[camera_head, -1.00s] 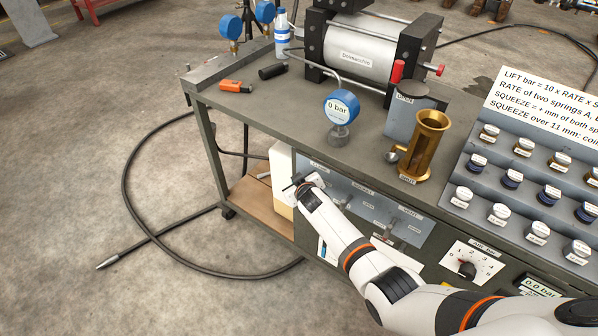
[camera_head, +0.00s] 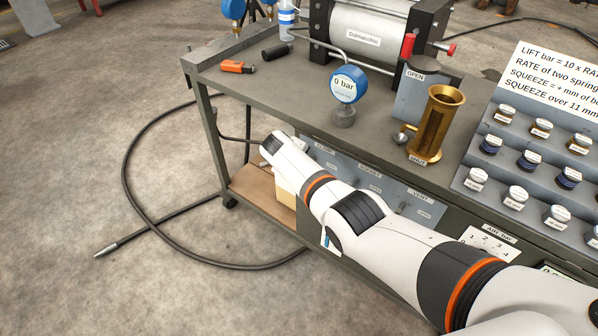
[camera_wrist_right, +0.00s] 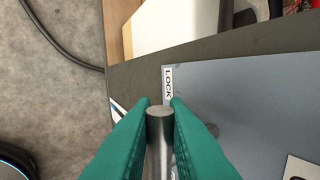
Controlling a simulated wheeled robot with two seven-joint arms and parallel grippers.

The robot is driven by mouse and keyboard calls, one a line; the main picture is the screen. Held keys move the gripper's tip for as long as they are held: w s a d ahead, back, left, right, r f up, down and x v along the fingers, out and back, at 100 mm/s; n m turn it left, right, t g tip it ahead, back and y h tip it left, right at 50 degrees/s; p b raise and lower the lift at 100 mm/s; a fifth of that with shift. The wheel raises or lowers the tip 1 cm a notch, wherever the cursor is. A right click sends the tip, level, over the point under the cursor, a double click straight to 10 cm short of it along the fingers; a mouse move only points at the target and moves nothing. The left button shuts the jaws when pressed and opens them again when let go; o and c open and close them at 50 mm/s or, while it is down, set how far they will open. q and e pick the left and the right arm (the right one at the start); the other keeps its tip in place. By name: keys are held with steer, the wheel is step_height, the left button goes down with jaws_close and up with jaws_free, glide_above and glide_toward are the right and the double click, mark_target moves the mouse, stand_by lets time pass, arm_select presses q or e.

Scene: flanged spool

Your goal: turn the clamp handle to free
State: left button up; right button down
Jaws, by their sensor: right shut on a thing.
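The clamp handle (camera_wrist_right: 159,150) is a grey metal bar with a round end in the right wrist view. My right gripper (camera_wrist_right: 160,104) is shut on it, with a green finger on each side. A LOCK label (camera_wrist_right: 168,84) is on the grey panel (camera_wrist_right: 260,100) just beyond the bar. In the head view my right arm reaches to the left end of the front panel (camera_head: 385,184), and its wrist (camera_head: 275,148) hides the handle and the fingers. My left gripper is in neither view.
The bench top (camera_head: 290,85) carries a blue gauge (camera_head: 345,86) reading 0 bar, a brass cylinder (camera_head: 436,125) and a large press (camera_head: 365,45). A spring rack (camera_head: 530,150) stands at the right. A black hose (camera_head: 125,170) lies on the floor.

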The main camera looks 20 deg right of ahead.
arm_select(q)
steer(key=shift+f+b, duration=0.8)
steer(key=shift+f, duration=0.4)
arm_select(e)
steer(key=shift+f+g+h, duration=0.2)
steer(key=shift+g+h, duration=0.1)
steer(key=shift+g, duration=0.1)
steer(key=c, duration=1.5)
jaws_free()
steer(key=shift+s+a+r+p, duration=0.1)
steer(key=shift+a+r+p, duration=0.1)
steer(key=shift+r+p, duration=0.35)
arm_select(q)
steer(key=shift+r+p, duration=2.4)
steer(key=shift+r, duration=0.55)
arm_select(e)
steer(key=shift+v, duration=5.5)
